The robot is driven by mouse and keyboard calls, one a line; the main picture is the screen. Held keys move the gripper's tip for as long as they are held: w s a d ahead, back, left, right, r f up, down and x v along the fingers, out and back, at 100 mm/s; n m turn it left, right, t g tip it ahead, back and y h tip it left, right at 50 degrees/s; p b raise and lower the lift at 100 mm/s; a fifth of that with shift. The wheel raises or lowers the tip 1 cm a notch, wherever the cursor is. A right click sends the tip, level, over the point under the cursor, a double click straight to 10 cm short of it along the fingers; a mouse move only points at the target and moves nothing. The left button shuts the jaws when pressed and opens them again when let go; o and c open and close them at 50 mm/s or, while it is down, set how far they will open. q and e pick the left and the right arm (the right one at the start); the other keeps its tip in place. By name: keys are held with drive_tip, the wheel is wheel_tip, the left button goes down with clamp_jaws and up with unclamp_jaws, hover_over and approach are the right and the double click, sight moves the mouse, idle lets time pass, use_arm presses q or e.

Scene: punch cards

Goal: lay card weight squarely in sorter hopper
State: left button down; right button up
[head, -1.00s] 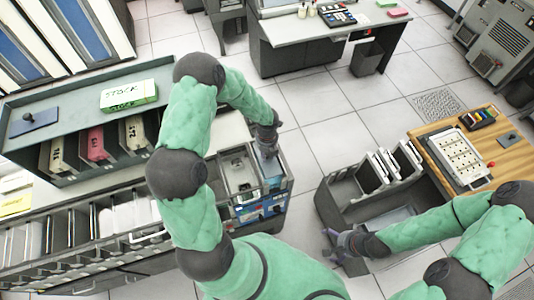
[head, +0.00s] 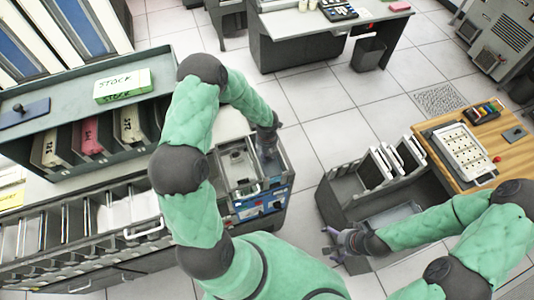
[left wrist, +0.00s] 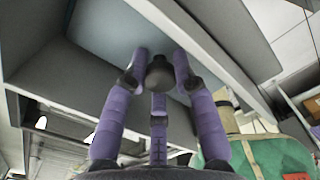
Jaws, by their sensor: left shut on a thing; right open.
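The sorter (head: 262,206) with its blue front panel stands in the middle of the head view. My left gripper (head: 268,150) reaches down into its right part from above, fingers mostly hidden by the wrist. In the left wrist view its purple fingers (left wrist: 161,65) are shut on the dark round knob of the card weight (left wrist: 160,74). Grey hopper walls (left wrist: 235,40) rise around the fingers. I cannot tell whether the weight's plate lies flat or square, or touches the bottom. My right gripper (head: 332,243) is open and empty, low beside the grey cart.
A grey cart (head: 350,215) with upright card holders stands right of the sorter, beside a wooden desk (head: 455,165). A shelf (head: 60,95) at left bears a STOCK box (head: 122,86) and a blue plate with a knob (head: 24,113).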

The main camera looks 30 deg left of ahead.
use_arm(q)
drive_tip(key=shift+f, duration=0.15)
drive_tip(key=c, duration=0.9)
unclamp_jaws()
wheel_tip(320, 180, up, 12)
